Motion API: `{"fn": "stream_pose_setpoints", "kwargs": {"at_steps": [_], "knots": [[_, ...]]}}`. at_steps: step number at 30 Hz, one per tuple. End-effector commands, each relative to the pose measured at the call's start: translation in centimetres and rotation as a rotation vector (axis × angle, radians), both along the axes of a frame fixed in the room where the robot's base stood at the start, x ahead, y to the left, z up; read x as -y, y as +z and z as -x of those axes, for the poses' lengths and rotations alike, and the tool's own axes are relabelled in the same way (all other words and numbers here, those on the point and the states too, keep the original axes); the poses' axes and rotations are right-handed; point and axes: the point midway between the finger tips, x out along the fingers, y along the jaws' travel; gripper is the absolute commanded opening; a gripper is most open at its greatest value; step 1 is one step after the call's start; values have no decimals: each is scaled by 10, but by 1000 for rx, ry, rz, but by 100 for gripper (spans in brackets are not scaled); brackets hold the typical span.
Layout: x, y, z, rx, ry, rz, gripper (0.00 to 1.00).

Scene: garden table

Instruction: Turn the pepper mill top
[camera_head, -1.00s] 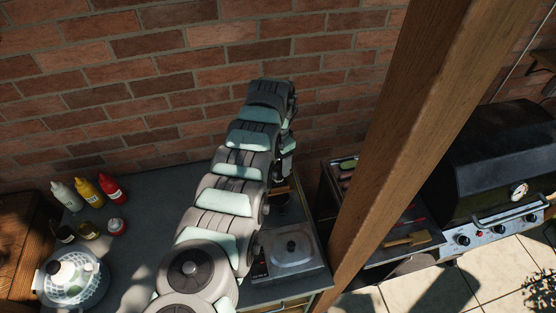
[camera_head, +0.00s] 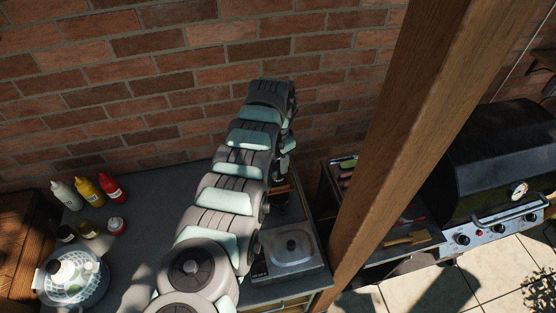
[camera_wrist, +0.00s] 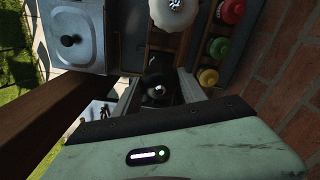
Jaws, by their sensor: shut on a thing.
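The pepper mill (camera_wrist: 158,90) shows from above in the wrist view as a dark, rounded top with a small shiny knob. My gripper (camera_wrist: 158,84) has one finger on each side of this top and is shut on it. The mill's lower body is hidden from above. In the head view my arm hides most of the mill; a dark part of it (camera_head: 281,198) shows below the wrist. I cannot tell how far the top is turned.
A wooden rack (camera_wrist: 196,46) holds a white, scalloped-topped thing (camera_wrist: 172,12) and several red, green and yellow-capped containers close by. A lidded metal unit (camera_head: 290,252) stands in front. The brick wall (camera_head: 180,70) is behind; a wooden post (camera_head: 400,130) rises to the right.

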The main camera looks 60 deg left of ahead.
Motion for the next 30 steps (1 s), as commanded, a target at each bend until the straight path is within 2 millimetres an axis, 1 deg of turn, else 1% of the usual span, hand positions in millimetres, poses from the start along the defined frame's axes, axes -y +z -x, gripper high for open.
{"fn": "stream_pose_setpoints", "kwargs": {"at_steps": [2,8,14,20,30], "knots": [[0,0,0,0,0,0,8],[0,0,0,0,-15,0,8],[0,0,0,-1,-89,1,8],[1,-1,0,-1,-234,2,8],[0,-2,-1,2,-556,-1,8]]}}
